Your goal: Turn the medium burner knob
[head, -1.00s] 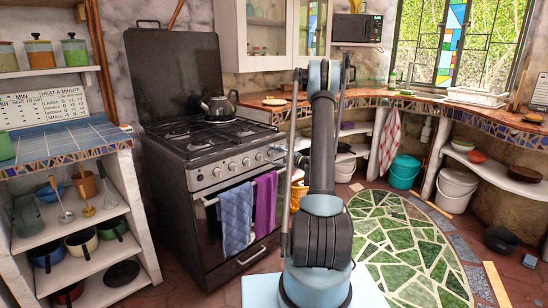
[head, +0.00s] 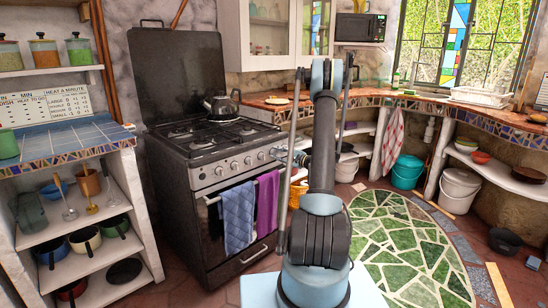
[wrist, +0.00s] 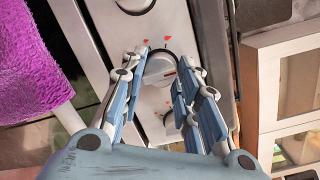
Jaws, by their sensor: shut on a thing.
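The black stove (head: 205,225) stands at left centre in the head view, with a row of silver knobs (head: 234,166) on its front panel. Red marks show on the panel around this knob. I cannot tell from its label which burner it serves.
A blue towel (head: 238,218) and a purple towel (head: 267,203) hang from the oven handle below the knobs. The purple towel also shows in the wrist view (wrist: 35,65). A kettle (head: 220,106) stands on the hob. A counter (head: 420,103) curves along the right.

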